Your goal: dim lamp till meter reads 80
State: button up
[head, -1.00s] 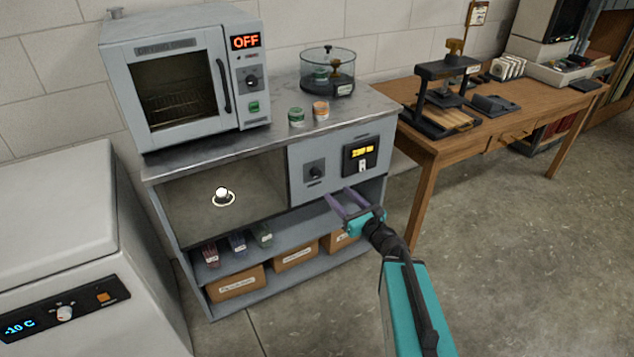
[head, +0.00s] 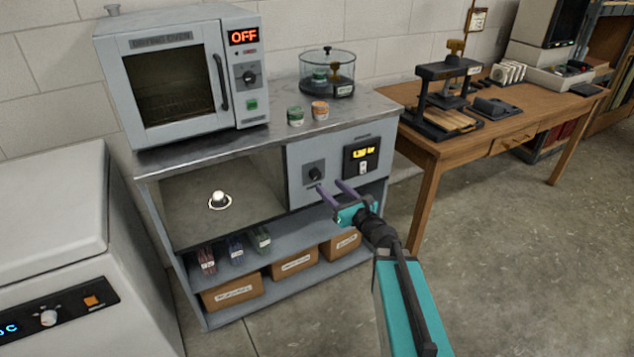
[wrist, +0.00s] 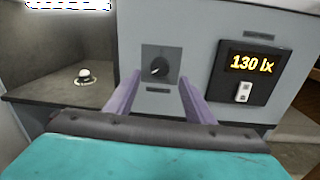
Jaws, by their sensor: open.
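The dimmer knob (head: 315,174) is a dark round dial on a grey plate on the cabinet's front panel; it also shows in the wrist view (wrist: 159,67). To its right is the black meter (head: 361,155), which reads 130 lx in the wrist view (wrist: 251,65). A small white dome (head: 218,197) sits in a pale ring inside the open bay to the left; it also shows in the wrist view (wrist: 84,73). My gripper (head: 329,186) is open and empty, its purple fingers pointing at the panel just below the knob, apart from it.
A drying oven (head: 180,75) reading OFF, two small jars (head: 296,116) and a glass desiccator (head: 327,72) stand on the bench top. Boxes (head: 294,262) fill the lower shelf. A white cabinet (head: 50,210) stands at left, a wooden table (head: 440,146) at right.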

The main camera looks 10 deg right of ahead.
aim_at(317, 176)
jog(key=shift+x, duration=3.5)
jog(key=shift+c, duration=0.3)
jog(key=c, duration=1)
jog(key=shift+a, duration=0.35)
jog(key=shift+d, duration=0.15)
